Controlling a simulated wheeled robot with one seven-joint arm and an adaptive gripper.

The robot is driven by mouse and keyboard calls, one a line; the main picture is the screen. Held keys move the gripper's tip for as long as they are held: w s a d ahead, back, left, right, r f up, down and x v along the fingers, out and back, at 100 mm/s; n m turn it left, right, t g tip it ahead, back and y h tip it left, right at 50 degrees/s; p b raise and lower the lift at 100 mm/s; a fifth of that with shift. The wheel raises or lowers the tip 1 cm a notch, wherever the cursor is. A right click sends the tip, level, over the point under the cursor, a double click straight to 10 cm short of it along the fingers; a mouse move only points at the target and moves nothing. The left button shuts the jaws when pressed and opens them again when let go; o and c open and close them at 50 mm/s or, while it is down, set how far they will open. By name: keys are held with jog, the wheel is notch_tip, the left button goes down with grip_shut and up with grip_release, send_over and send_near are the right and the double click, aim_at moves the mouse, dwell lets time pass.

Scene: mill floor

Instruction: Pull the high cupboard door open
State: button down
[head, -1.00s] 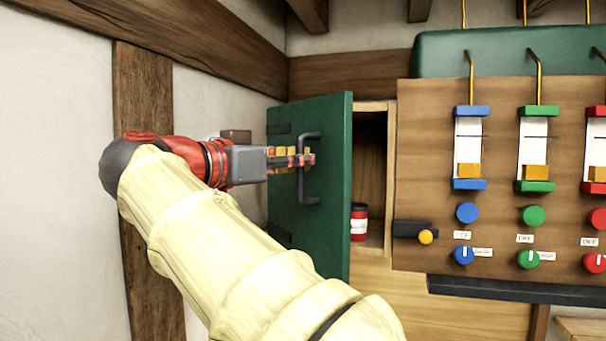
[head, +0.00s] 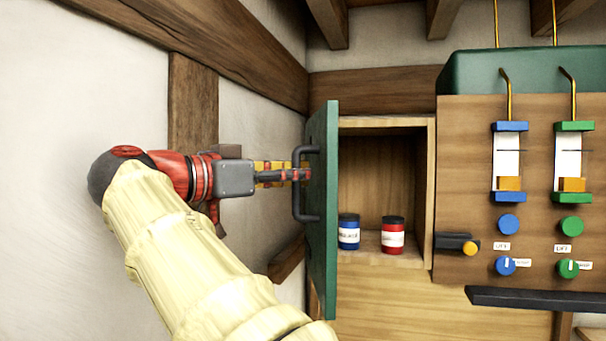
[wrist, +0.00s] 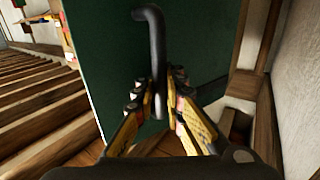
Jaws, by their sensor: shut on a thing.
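The green cupboard door (head: 325,240) stands wide open, seen nearly edge-on at the left side of the wooden cupboard (head: 430,190). Its dark bar handle (head: 298,200) is on the door's outer face, turned to the left. My gripper (head: 300,174) is shut on the handle, coming from the left. In the wrist view the handle (wrist: 152,25) runs down between the two fingers, with the green door face (wrist: 105,70) behind. The fingertips partly hide the handle's middle.
Inside the cupboard stand a blue jar (head: 349,232) and a red jar (head: 393,236). A wooden panel (head: 465,130) with gauges and knobs is to the right. A plaster wall (head: 80,80) with timber beams lies close on the left.

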jog(key=shift+f, duration=0.1)
jog(key=c, duration=2.3)
grip_release()
jog(key=shift+c, duration=0.2)
jog(key=shift+o, duration=1.3)
jog(key=shift+s+a, duration=0.1)
jog(key=shift+s, duration=0.25)
jog(key=shift+o, duration=0.9)
jog(key=shift+w, duration=0.2)
jog(key=shift+s, duration=0.1)
jog(key=shift+d, duration=0.25)
